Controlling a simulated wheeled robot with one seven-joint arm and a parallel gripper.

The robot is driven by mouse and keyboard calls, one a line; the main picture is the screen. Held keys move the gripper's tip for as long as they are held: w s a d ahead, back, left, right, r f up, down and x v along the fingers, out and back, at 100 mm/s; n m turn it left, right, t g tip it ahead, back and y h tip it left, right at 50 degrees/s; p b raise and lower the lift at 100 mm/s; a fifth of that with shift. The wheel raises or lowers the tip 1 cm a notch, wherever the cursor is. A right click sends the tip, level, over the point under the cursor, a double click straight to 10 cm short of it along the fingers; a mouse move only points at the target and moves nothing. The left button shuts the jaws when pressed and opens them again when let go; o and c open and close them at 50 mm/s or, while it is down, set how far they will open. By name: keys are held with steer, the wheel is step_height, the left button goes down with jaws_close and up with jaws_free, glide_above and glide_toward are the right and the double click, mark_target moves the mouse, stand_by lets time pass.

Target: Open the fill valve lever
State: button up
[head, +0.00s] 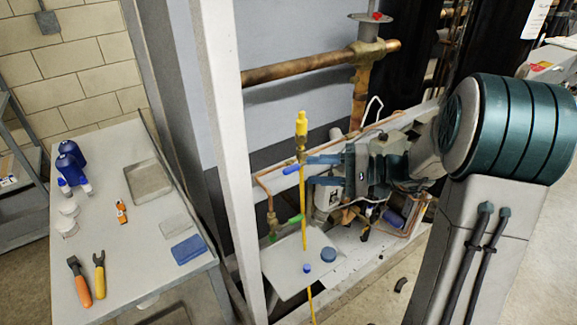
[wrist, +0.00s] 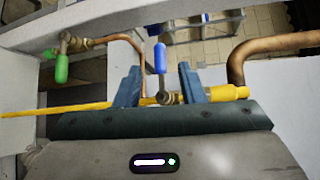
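A small valve with a blue lever (head: 291,169) sits in line with a yellow hose (head: 303,215), below a yellow fitting (head: 301,124). In the wrist view the blue lever (wrist: 160,58) stands up between the two blue fingers of my gripper (wrist: 159,70), with a gap on each side. My gripper (head: 309,170) is open and reaches in from the right. A second valve with a green lever (head: 295,219) is on the copper pipe; its green lever (wrist: 62,68) hangs down at left in the wrist view. The frames do not label which is the fill valve.
A white rack post (head: 225,120) stands left of the valves. Copper pipes and a compressor are close behind my gripper. A small white shelf (head: 285,262) with a blue cap is below. A grey table (head: 110,250) with tools and bottles stands at left.

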mark_target(295, 170)
steer(key=p+x, duration=0.1)
steer(key=x, duration=0.6)
steer(key=shift+a+f, duration=0.1)
steer(key=shift+a, duration=0.05)
jaws_close()
